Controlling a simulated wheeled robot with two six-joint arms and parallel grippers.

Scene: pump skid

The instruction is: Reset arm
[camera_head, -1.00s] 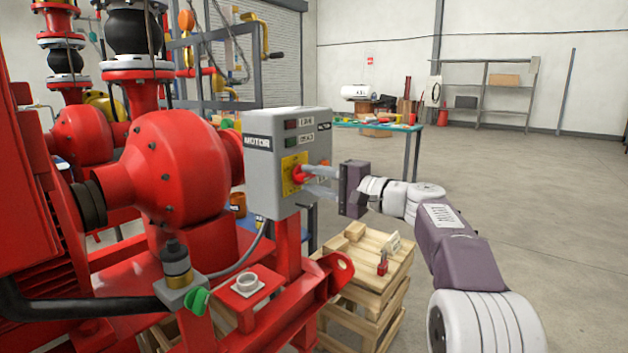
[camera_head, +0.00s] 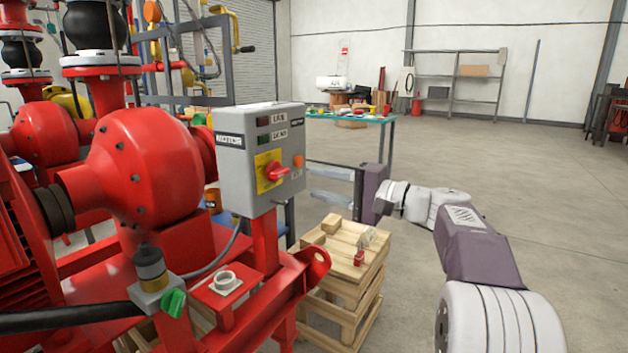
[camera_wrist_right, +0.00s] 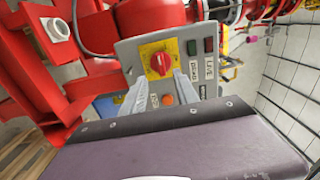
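A grey motor control box (camera_head: 235,180) stands on a red post of the pump skid. Its face carries a red rotary knob (camera_head: 277,174) on a yellow plate (camera_head: 263,165), an orange button (camera_head: 298,161) and small indicator windows. My right gripper (camera_head: 312,181) is open and empty to the right of the box, clear of the knob. In the right wrist view, the knob (camera_wrist_right: 160,63) shows ahead of the two spread fingers (camera_wrist_right: 160,85), with nothing between them. My left gripper is not in view.
Red pump housings (camera_head: 145,165) and pipes fill the left side. A wooden pallet stack (camera_head: 345,275) with small blocks stands below my right gripper. A teal table (camera_head: 350,117) with items is behind. The floor (camera_head: 560,240) at right is clear.

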